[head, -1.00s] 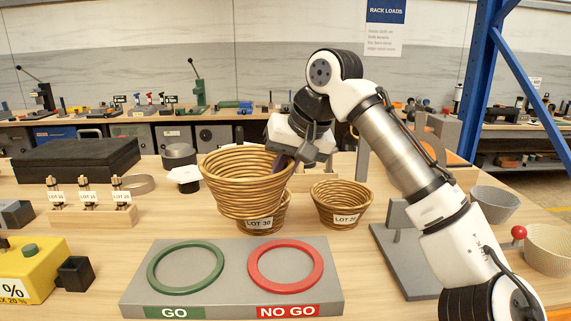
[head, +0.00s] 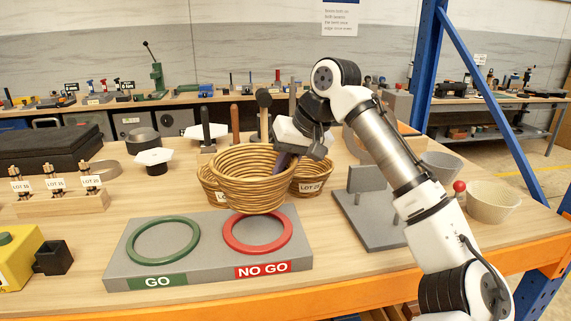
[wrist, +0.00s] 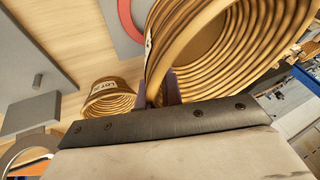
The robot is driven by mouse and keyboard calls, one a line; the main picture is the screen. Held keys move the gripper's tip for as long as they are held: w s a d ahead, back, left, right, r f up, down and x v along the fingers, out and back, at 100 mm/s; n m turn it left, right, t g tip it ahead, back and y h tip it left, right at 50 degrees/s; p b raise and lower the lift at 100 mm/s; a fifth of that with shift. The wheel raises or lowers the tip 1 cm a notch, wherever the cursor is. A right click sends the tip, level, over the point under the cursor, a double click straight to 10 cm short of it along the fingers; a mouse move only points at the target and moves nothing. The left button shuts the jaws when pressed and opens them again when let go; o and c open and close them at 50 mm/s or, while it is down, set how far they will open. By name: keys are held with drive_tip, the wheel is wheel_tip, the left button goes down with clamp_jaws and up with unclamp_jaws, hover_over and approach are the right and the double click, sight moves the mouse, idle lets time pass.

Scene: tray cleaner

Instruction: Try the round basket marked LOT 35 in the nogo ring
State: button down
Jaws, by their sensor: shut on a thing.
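My gripper (head: 287,160) is shut on the right part of the rim of a woven round basket (head: 243,185) and holds it upright. In the head view its base overlaps the back edge of the red NO GO ring (head: 286,241); I cannot tell the gap between them. The held basket's lot number is not readable; a label's edge shows on it in the wrist view (wrist: 148,43). The ring lies on a grey plate (head: 205,262) beside the green GO ring (head: 130,254). In the wrist view the gripper's fingers (wrist: 160,92) straddle the basket wall (wrist: 205,50).
Two similar baskets stand behind: one mostly hidden (head: 207,181), another at right (head: 317,173) with a blurry label. A grey stand (head: 370,218) is right of the plate, pale bowls (head: 493,207) beyond. A black block (head: 53,258) is left. Pegs stand at the back.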

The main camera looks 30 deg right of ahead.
drive_tip(key=shift+f+b, duration=2.25)
drive_tip(key=shift+f, duration=0.15)
drive_tip(key=shift+f+b, duration=0.45)
drive_tip(key=shift+f, duration=0.65)
drive_tip(key=shift+f, duration=0.3)
drive_tip(key=c, duration=1.5)
unclamp_jaws()
drive_tip(key=v, duration=1.4)
drive_tip(key=shift+f, duration=0.1)
